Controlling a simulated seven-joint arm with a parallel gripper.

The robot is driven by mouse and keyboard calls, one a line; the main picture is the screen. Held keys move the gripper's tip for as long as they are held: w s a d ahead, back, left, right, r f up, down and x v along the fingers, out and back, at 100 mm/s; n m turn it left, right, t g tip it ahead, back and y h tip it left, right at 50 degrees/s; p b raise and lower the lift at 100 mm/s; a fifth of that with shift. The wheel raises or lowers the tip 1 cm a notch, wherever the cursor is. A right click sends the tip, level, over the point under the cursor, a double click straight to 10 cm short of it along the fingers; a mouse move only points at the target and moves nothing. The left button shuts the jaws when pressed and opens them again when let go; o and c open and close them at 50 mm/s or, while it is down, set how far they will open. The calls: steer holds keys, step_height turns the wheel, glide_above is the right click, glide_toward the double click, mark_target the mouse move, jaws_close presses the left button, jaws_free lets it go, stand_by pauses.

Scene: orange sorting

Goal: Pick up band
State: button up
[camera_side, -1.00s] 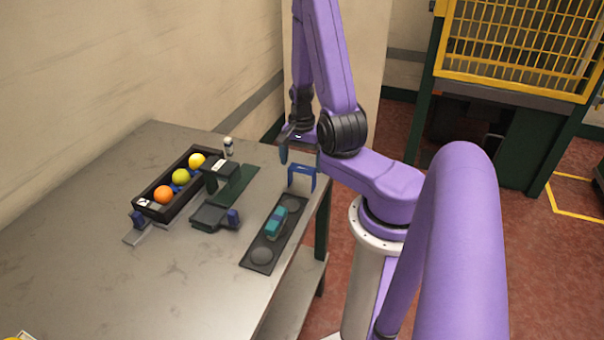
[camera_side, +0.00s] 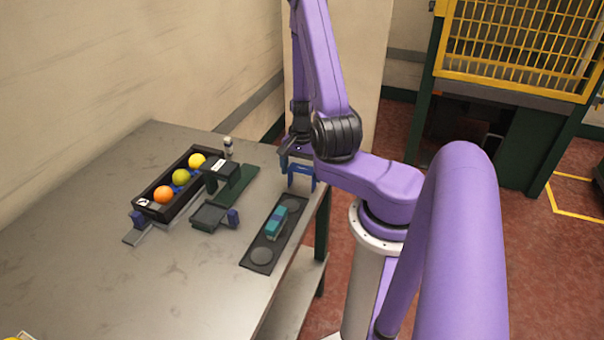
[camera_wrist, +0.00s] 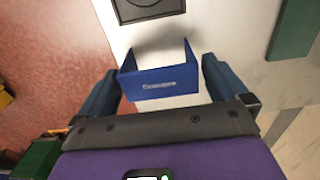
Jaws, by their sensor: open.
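The band is a blue U-shaped strip (camera_side: 302,178) with white lettering. It stands at the right edge of the table in the side view. In the wrist view the band (camera_wrist: 158,84) is between the two fingers, with a gap on each side. My gripper (camera_side: 298,158) is open and empty, just above the band in the side view. In the wrist view my gripper (camera_wrist: 161,66) has its fingers spread to the left and right of it. How far the fingertips are above the band is hard to tell.
A dark tray (camera_side: 262,268) holding a teal block (camera_side: 276,222) is in front of the band. A black crate (camera_side: 168,212) with orange, green and yellow balls stands left, beside a dark stand (camera_side: 237,190).

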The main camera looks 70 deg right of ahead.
mark_target(302, 170)
steer(key=shift+f, duration=1.6)
steer(key=shift+c, duration=0.3)
steer(key=c, duration=0.7)
